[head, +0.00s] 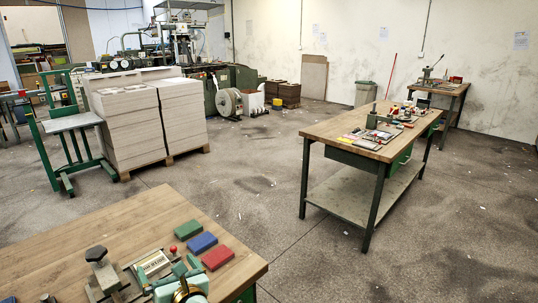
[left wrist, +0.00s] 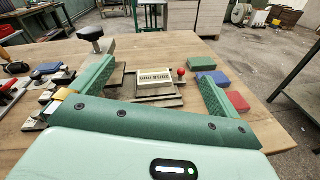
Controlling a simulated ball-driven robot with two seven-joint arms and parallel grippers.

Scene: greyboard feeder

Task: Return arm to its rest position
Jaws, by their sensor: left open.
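My left gripper (head: 167,270) is low in the head view, over the near wooden workbench (head: 130,212). In the left wrist view its two green fingers (left wrist: 157,72) stand wide apart with nothing held between them. Beyond them a pale lettered block (left wrist: 155,79) sits in a metal fixture on the bench; it shows in the head view too (head: 152,263). My right gripper is not in view.
Green (head: 188,229), blue (head: 202,243) and red (head: 217,258) blocks lie right of the fixture. A black-knobbed clamp (head: 97,254) rises at its left. Stacked greyboard (head: 130,125), another workbench (head: 335,130) and machinery stand beyond; open floor lies between the benches.

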